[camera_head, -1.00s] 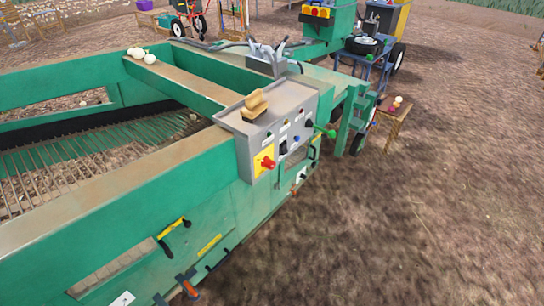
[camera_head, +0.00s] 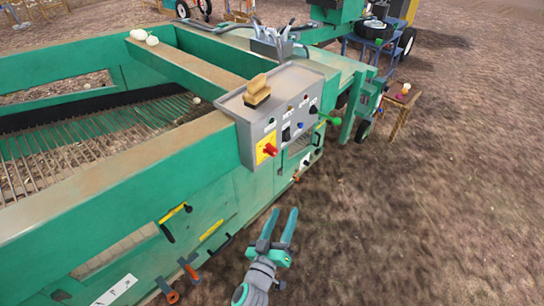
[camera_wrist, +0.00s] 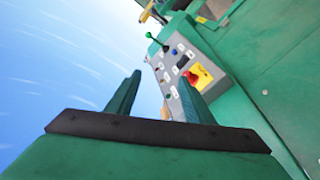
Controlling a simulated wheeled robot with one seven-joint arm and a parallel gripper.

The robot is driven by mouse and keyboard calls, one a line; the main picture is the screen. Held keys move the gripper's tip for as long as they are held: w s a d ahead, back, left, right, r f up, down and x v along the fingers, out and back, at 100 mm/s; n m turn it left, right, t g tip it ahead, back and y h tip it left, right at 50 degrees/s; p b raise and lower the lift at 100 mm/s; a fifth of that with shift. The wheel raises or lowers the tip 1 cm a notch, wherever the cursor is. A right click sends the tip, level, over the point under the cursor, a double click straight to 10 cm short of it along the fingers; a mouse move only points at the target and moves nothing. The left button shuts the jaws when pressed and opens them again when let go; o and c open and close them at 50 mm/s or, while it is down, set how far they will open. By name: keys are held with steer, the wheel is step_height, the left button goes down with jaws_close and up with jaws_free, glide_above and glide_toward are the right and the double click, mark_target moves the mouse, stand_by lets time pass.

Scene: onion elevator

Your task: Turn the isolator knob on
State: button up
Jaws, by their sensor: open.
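The isolator knob is a red knob (camera_head: 270,149) on a yellow plate (camera_head: 266,147), at the lower left of the grey control panel's front face. In the wrist view the red knob (camera_wrist: 192,77) shows at the right, close beside the right finger's tip in the picture. My gripper (camera_head: 279,226) is open and empty. It is in front of the machine, below the panel and apart from it. In the wrist view its two green fingers (camera_wrist: 160,90) stand apart with nothing between them but part of the panel behind.
The grey panel (camera_head: 305,92) carries several small knobs and switches, a green-handled lever (camera_head: 328,119) at its right, and a wooden brush (camera_head: 257,91) on top. The green machine side (camera_head: 215,195) has yellow and orange handles. Bare ground lies open at the right.

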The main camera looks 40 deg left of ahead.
steer(key=w+a+r+n+y, duration=0.3)
steer(key=w+a+n+y, duration=0.1)
steer(key=w+a+n, duration=0.3)
steer(key=n+g+y, duration=0.3)
steer(key=n+g, duration=0.1)
steer(key=n, duration=0.6)
glide_toward(273, 156)
steer(key=shift+m, duration=0.3)
steer(key=shift+x, duration=5.15)
steer(key=shift+r, duration=0.15)
steer(key=c, duration=1)
